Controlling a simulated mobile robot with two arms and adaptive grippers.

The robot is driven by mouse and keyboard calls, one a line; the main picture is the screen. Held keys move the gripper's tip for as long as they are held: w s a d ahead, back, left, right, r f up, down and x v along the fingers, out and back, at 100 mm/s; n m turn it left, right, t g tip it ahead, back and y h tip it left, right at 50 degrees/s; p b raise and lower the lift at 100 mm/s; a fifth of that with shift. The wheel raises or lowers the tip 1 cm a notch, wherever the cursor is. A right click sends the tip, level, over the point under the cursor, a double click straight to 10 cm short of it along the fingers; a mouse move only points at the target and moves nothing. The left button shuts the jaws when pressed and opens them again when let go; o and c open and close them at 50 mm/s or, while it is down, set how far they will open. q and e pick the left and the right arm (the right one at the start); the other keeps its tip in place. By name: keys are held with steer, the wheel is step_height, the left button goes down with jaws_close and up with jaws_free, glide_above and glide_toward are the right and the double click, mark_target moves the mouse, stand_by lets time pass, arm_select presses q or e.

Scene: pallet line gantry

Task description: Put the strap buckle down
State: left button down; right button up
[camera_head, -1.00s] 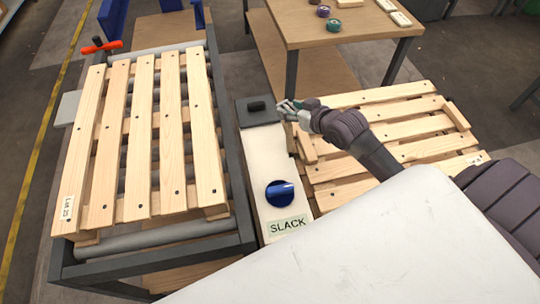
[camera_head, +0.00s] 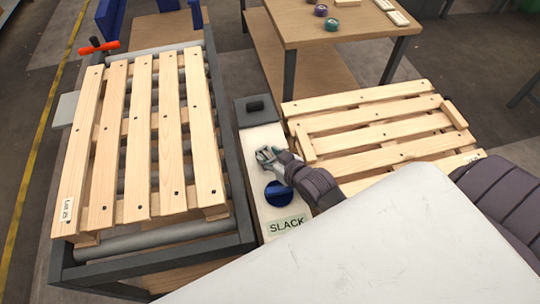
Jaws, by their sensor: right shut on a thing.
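My right gripper (camera_head: 272,160) reaches in from the right over the white panel and is shut on a small grey metallic piece, which I take for the strap buckle (camera_head: 265,154). The fingers cover much of it. It is over the panel, just above the blue knob in the picture; whether it touches the panel I cannot tell. My left gripper is not in view.
The white panel (camera_head: 257,214) carries a blue knob (camera_head: 279,193), a SLACK label (camera_head: 286,227) and a dark block (camera_head: 255,105) at its far end. A pallet (camera_head: 142,150) lies on the roller frame at left; another pallet (camera_head: 375,121) is at right. A wooden table (camera_head: 340,22) stands behind.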

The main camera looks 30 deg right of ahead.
steer(key=o, duration=1.2)
steer(key=shift+c, duration=0.2)
steer(key=v, duration=1.2)
steer(key=shift+p, duration=0.35)
